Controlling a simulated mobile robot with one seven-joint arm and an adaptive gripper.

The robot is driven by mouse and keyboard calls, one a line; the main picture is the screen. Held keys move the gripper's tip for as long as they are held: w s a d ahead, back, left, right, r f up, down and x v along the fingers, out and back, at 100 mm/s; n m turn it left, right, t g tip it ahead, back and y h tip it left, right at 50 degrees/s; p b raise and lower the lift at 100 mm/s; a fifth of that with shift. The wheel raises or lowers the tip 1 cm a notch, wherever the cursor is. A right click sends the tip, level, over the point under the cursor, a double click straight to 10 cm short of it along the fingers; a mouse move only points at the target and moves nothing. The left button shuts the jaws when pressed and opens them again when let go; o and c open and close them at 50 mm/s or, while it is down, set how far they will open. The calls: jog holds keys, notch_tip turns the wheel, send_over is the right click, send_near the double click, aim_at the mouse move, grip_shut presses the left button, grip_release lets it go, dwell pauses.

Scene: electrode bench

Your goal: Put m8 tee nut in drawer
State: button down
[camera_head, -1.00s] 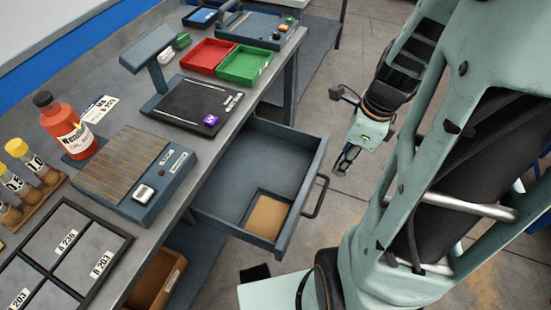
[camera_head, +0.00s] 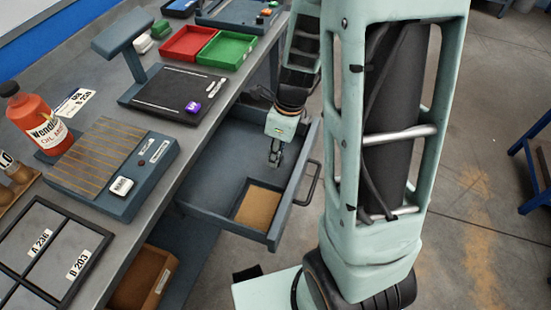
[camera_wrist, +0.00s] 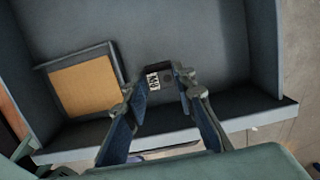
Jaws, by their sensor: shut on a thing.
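The drawer (camera_head: 215,165) stands pulled out from under the bench, its grey inside open to view. A small walled compartment with a tan floor (camera_head: 258,207) is in its front corner. My gripper (camera_head: 275,160) is over the drawer, behind the compartment in the head view. In the wrist view my gripper (camera_wrist: 162,92) is shut on a small dark piece with a white label, the m8 tee nut (camera_wrist: 167,80). The tan compartment (camera_wrist: 85,85) lies left of the held nut there. The nut's height above the drawer floor is hard to tell.
The drawer front carries a dark handle (camera_head: 308,185). An open wooden drawer (camera_head: 145,275) sits below.

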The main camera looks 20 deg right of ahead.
jog(key=shift+f+b, duration=0.75)
jog(key=shift+f, duration=0.85)
jog(key=shift+f, duration=0.2)
jog(key=c, duration=1.6)
grip_release()
jog(key=shift+r, duration=0.1)
notch_tip(320, 180, up, 12)
jog(key=s+d+p, duration=0.1)
jog(key=p, duration=0.4)
jog(key=shift+d, duration=0.2)
